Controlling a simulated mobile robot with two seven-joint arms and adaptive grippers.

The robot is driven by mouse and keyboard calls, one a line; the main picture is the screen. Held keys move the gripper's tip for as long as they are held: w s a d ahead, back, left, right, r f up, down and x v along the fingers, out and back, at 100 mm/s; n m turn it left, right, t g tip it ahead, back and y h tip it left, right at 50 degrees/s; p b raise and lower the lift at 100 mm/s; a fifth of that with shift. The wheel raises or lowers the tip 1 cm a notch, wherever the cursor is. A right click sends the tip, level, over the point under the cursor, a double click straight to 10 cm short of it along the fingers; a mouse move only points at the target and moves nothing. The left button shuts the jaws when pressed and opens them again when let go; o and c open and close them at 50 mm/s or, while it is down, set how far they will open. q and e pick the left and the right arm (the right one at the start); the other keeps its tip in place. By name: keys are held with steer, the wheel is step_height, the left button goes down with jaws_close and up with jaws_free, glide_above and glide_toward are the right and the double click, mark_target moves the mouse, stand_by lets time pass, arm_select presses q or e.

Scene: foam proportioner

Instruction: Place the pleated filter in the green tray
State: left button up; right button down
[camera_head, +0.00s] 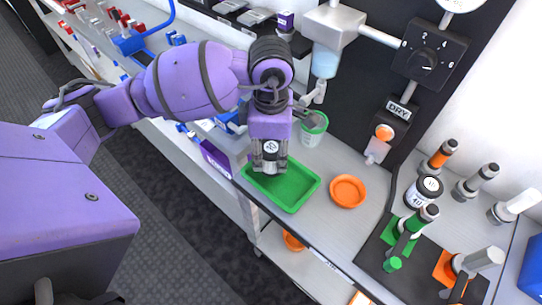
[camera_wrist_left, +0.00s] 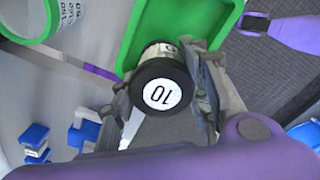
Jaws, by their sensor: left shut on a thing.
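The green tray (camera_head: 293,192) lies on the grey bench near its front edge; it also shows at the top of the left wrist view (camera_wrist_left: 195,18). My left gripper (camera_head: 269,160) is over the tray's far left part, pointing down. It is shut on a short cylinder with a black end cap (camera_wrist_left: 162,92) labelled 10, which I take to be the pleated filter. In the left wrist view, the fingers sit on both sides of it. Its side wall is mostly hidden, and I cannot tell whether it touches the tray floor. My right gripper is not in view.
A cup with a green rim (camera_head: 313,130) stands close behind the gripper. An orange dish (camera_head: 347,191) lies right of the tray. A black-and-white cylinder labelled 40 (camera_head: 425,190) stands farther right, near several nozzle-like fittings. Purple boxes (camera_head: 216,158) are left of the tray.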

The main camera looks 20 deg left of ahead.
arm_select(q)
steer(key=shift+s+f, duration=0.1)
steer(key=shift+f, duration=1.15)
steer(key=shift+f, duration=0.2)
steer(key=o, duration=1.2)
steer(key=shift+r, duration=0.1)
steer(key=shift+r, duration=0.3)
step_height(320, 180, up, 12)
steer(key=shift+d+f, duration=0.1)
